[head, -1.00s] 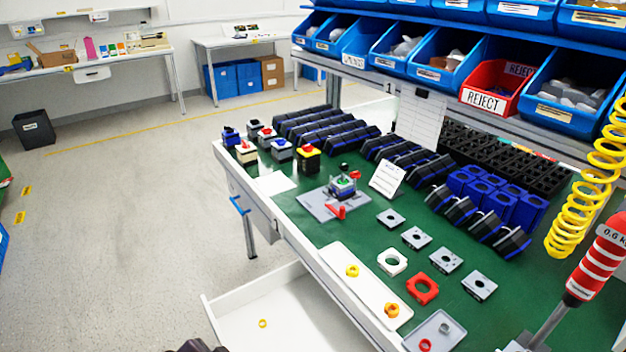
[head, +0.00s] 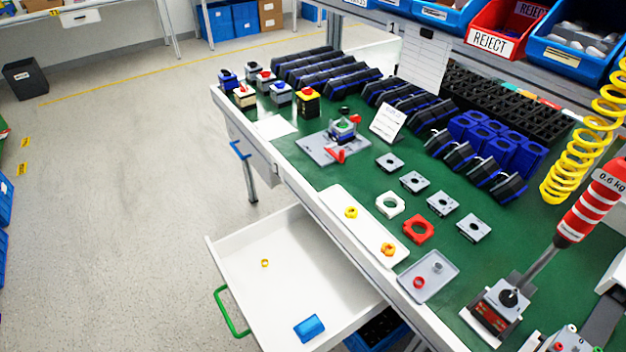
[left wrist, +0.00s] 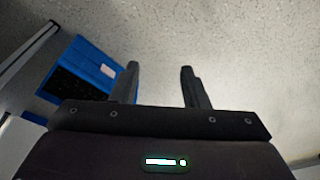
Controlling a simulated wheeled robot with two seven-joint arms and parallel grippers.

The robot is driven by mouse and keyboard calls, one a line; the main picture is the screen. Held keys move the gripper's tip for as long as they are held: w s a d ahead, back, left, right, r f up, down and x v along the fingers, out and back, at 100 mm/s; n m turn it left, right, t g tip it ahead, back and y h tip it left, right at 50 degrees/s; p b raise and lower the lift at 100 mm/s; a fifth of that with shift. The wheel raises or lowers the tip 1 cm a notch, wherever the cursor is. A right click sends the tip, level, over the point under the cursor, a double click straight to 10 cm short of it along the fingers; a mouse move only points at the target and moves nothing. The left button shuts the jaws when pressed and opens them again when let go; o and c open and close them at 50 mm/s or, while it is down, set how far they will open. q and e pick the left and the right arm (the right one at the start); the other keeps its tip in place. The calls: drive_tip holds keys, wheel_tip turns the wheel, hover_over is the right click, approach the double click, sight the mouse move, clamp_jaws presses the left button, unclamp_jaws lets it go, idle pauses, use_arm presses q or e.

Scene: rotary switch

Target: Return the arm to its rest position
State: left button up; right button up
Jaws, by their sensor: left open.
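My left gripper (left wrist: 160,75) shows in the left wrist view with its two dark fingers apart and nothing between them. It hangs over the speckled grey floor, with a blue bin to the left of its fingers. My left gripper is out of the head view now. My right gripper is in neither view. The rotary switch parts lie on the green workbench (head: 340,185) in the head view, with a small switch assembly (head: 343,130) in a grey fixture (head: 325,150). No gripper is near them.
An open white drawer (head: 240,285) with a green handle (head: 228,312) juts out from the bench and holds a blue block (head: 309,328) and a yellow ring (head: 265,263). A blue bin (left wrist: 85,75) stands on the floor.

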use_arm(q)
drive_tip(key=s+a+f, duration=0.1)
drive_tip(key=s+f, duration=0.8)
drive_tip(key=s, duration=0.1)
drive_tip(key=s+a+f+g, duration=0.1)
drive_tip(key=s+a+f, duration=0.1)
drive_tip(key=s+f, duration=0.7)
drive_tip(key=shift+s+a+f+p, duration=0.3)
drive_tip(key=shift+s+p, duration=0.1)
drive_tip(key=shift+s, duration=0.3)
